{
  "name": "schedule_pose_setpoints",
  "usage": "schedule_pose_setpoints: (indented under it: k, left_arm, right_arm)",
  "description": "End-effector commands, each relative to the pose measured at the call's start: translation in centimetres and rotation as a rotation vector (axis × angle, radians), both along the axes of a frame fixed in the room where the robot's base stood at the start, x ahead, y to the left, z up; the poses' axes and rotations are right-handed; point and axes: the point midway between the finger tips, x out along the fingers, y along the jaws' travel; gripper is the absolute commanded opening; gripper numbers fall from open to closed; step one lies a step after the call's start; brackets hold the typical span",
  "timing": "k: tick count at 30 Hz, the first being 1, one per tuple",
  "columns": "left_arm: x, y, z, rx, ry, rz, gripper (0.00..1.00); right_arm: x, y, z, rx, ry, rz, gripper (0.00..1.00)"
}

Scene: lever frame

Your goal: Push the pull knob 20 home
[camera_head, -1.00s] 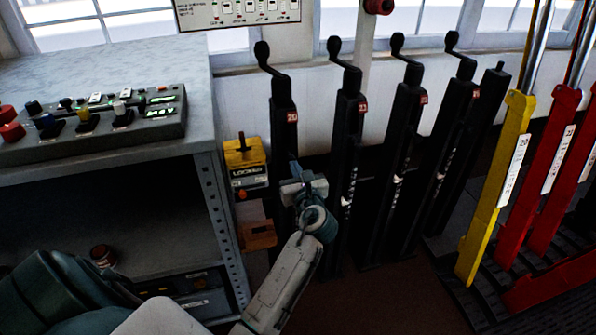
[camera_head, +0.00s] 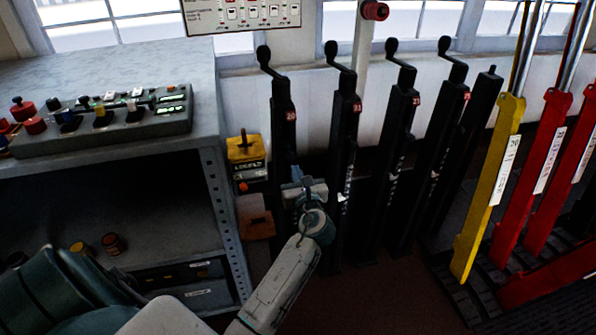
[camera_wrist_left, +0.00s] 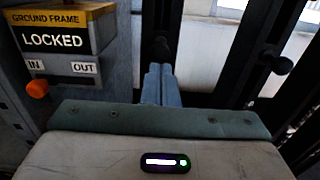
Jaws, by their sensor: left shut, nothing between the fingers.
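The black post marked 20 (camera_head: 283,130) is the leftmost of the row, with a cranked handle on top. My left gripper (camera_head: 294,178) is in front of this post, well below its red number plate. In the left wrist view its two blue-grey fingers (camera_wrist_left: 160,68) are shut together with nothing between them. A dark round knob (camera_wrist_left: 161,46), apparently pull knob 20, shows just beyond the fingertips. I cannot tell whether the fingers touch it or how far it stands out. In the head view the gripper hides this knob. My right gripper is not in view.
A yellow ground frame box (camera_head: 246,150), reading LOCKED in the wrist view, stands just left of the gripper. A grey cabinet (camera_head: 212,190) is further left. Another knob (camera_wrist_left: 281,65) sits to the right. More black posts (camera_head: 343,140) and coloured levers (camera_head: 487,190) stand right.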

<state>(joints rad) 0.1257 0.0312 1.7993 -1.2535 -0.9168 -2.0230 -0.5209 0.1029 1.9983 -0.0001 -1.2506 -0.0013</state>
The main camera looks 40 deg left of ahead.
Motion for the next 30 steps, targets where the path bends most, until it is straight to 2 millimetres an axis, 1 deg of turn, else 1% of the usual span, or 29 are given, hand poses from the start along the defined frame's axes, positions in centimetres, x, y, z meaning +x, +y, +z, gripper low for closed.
schedule_pose_setpoints:
  k: [1, 3, 9, 12, 18, 25, 26, 28, 29, 30]
  left_arm:
    - [-0.9, -1.1, -0.3, -0.008, 0.000, -0.002, 0.00]
    - [-1.9, -2.2, -0.3, -0.009, 0.001, -0.001, 0.00]
    - [-4.4, -5.2, -0.3, -0.009, 0.001, -0.001, 0.00]
    - [-5.3, -6.3, -0.3, -0.007, 0.001, 0.000, 0.00]
    - [-6.3, -7.4, -0.2, -0.005, 0.000, -0.001, 0.00]
    - [-6.5, -7.7, -0.2, -0.005, 0.000, -0.002, 0.00]
    - [-6.5, -7.7, -0.4, -0.011, 0.000, -0.004, 0.00]
    - [-6.2, -7.9, -1.5, -0.047, -0.003, -0.021, 0.00]
    - [-6.1, -8.0, -2.4, -0.077, -0.008, -0.033, 0.00]
    - [-5.8, -8.3, -4.0, -0.131, -0.014, -0.053, 0.00]
  right_arm:
    - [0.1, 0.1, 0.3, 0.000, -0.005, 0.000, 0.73]
    - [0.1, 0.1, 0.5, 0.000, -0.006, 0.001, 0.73]
    - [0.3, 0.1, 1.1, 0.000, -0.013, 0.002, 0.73]
    - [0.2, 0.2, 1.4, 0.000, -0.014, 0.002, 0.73]
    - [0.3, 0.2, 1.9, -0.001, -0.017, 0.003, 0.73]
    - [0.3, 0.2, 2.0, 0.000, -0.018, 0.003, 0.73]
    - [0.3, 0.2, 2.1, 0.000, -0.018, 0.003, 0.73]
    - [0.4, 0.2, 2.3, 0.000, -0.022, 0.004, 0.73]
    - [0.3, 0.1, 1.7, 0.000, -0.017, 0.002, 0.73]
    - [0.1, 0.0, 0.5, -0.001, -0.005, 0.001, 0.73]
